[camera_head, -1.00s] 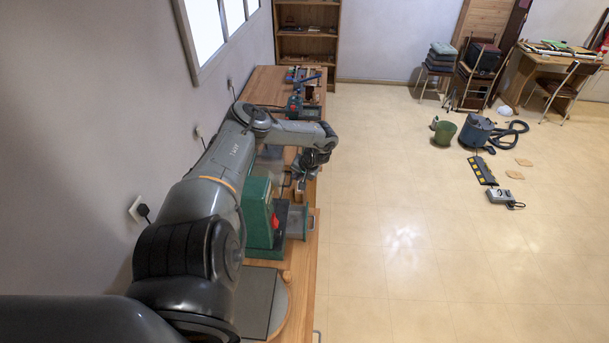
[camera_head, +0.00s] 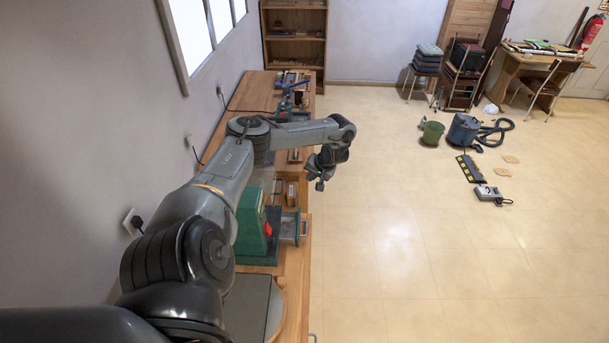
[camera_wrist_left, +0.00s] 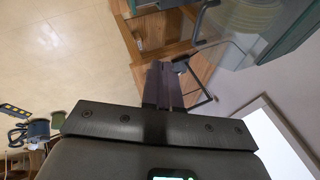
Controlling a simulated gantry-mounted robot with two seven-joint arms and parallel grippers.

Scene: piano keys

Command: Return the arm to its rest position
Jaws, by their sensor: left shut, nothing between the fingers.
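My left arm comes in from the left in the head view and stretches over the wooden bench (camera_head: 297,262). My left gripper (camera_head: 320,184) hangs down at the arm's far end, just beyond the bench's right edge and above the floor. In the left wrist view the two dark fingers of my left gripper (camera_wrist_left: 163,84) lie close together, shut and empty. My right gripper shows in neither view.
A green machine (camera_head: 253,228) with a red part stands on the bench beside my arm. A blue vise (camera_head: 291,104) is farther back. The tiled floor (camera_head: 400,230) is open; a green bucket (camera_head: 432,132) and blue vacuum (camera_head: 463,130) stand far right.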

